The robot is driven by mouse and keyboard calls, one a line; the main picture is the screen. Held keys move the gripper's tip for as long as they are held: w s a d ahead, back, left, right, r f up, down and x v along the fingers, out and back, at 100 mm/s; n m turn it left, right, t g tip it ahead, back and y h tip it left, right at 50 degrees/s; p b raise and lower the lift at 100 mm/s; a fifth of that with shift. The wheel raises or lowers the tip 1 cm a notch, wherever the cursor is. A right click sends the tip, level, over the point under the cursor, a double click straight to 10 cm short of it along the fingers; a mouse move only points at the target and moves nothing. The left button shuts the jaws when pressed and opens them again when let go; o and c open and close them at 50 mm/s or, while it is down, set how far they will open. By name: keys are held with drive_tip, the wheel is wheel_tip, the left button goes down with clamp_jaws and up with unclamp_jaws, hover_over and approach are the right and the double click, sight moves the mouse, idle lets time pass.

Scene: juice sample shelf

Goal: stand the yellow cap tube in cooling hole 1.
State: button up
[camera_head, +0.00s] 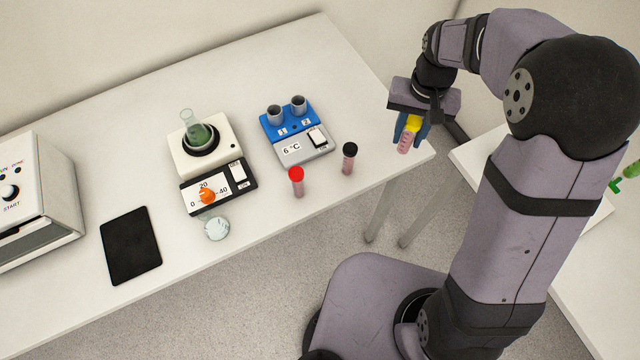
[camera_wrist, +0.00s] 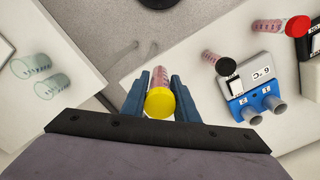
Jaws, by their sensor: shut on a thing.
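The yellow cap tube (camera_head: 408,134) is held between the blue fingers of my gripper (camera_head: 411,128), near the right end of the bench. In the wrist view the yellow cap (camera_wrist: 160,103) faces the camera, with the pink tube body beyond it and my gripper (camera_wrist: 160,92) shut on it. The cooling block (camera_head: 297,132) is blue and grey, shows 6 °C, and stands to the left of my gripper. Its hole 1 (camera_head: 275,114) is the left of two raised grey cups, by label 1; hole 2 (camera_head: 298,104) is on the right. No tube shows in either.
A red cap tube (camera_head: 297,181) and a black cap tube (camera_head: 348,158) stand in front of the cooling block. Left are a stirrer (camera_head: 205,158) with a flask, a glass dish (camera_head: 217,228), a black pad (camera_head: 130,245) and a white machine (camera_head: 40,200).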

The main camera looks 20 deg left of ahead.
drive_tip(key=shift+n, duration=0.4)
drive_tip(key=a+b, duration=0.1)
drive_tip(key=a, duration=0.2)
drive_tip(key=s+a+r+b, duration=0.1)
drive_tip(key=a, duration=0.3)
drive_tip(key=s+a+b, duration=0.1)
drive_tip(key=a, duration=0.3)
drive_tip(key=shift+s+a+r, duration=0.1)
drive_tip(key=shift+r, duration=0.2)
drive_tip(key=s+a+f+n+b, duration=0.1)
drive_tip(key=s+a+n+b, duration=0.15)
drive_tip(key=s+a, duration=0.4)
drive_tip(key=shift+m, duration=0.25)
drive_tip(key=shift+s+d+f+p, duration=0.15)
drive_tip(key=shift+f+p, duration=0.2)
drive_tip(key=shift+f, duration=1.25)
drive_tip(key=shift+s+f+p, duration=0.15)
drive_tip(key=shift+f+p, duration=0.15)
drive_tip(key=shift+f, duration=1.25)
drive_tip(key=shift+s+d+f+p, duration=0.15)
drive_tip(key=shift+f+p, duration=0.2)
drive_tip(key=shift+f, duration=1.25)
drive_tip(key=shift+a+f, duration=0.15)
drive_tip(key=shift+f, duration=0.3)
drive_tip(key=shift+f, duration=0.15)
drive_tip(key=shift+f, duration=0.25)
drive_tip(key=o, duration=0.8)
drive_tip(key=shift+r, duration=0.1)
drive_tip(key=shift+r, duration=0.1)
